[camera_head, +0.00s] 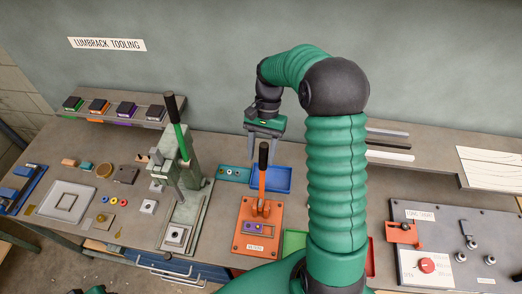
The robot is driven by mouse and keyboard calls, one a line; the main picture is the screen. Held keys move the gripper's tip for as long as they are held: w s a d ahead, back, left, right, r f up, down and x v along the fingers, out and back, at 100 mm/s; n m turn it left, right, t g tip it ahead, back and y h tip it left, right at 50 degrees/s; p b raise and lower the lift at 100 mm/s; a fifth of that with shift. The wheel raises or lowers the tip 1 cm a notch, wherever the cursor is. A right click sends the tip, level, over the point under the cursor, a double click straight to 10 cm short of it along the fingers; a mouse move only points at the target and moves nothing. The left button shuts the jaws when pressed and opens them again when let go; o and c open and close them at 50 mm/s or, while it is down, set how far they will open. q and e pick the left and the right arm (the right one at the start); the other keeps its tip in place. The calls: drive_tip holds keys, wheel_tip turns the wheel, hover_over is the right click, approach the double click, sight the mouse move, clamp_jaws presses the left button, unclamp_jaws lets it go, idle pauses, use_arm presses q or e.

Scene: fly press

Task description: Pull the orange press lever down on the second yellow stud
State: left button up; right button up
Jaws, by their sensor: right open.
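The orange press (241,243) stands on the bench at the picture's middle. Its orange lever (262,186) rises upright and ends in a black handle (263,156). A purple piece (250,228) with small yellowish studs lies at the front of the orange base. I cannot count the studs clearly. My right gripper (265,153) is open, fingers pointing down, around the height of the handle's top. In the picture the handle shows between the two fingers; I cannot tell whether they touch it or are at the same depth. My left gripper is not in view.
A green press with a green lever (181,140) stands to the left. A blue tray (288,190) and a teal tray (232,180) lie behind the orange press. A green tray (293,240) lies right of it, partly hidden by my right arm. A grey panel (450,215) is at right.

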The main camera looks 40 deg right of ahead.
drive_tip(key=shift+s+d, duration=0.25)
drive_tip(key=shift+s, duration=0.2)
drive_tip(key=shift+c, duration=0.2)
drive_tip(key=shift+w+a, duration=0.1)
drive_tip(key=shift+a, duration=0.05)
clamp_jaws()
idle(0.7)
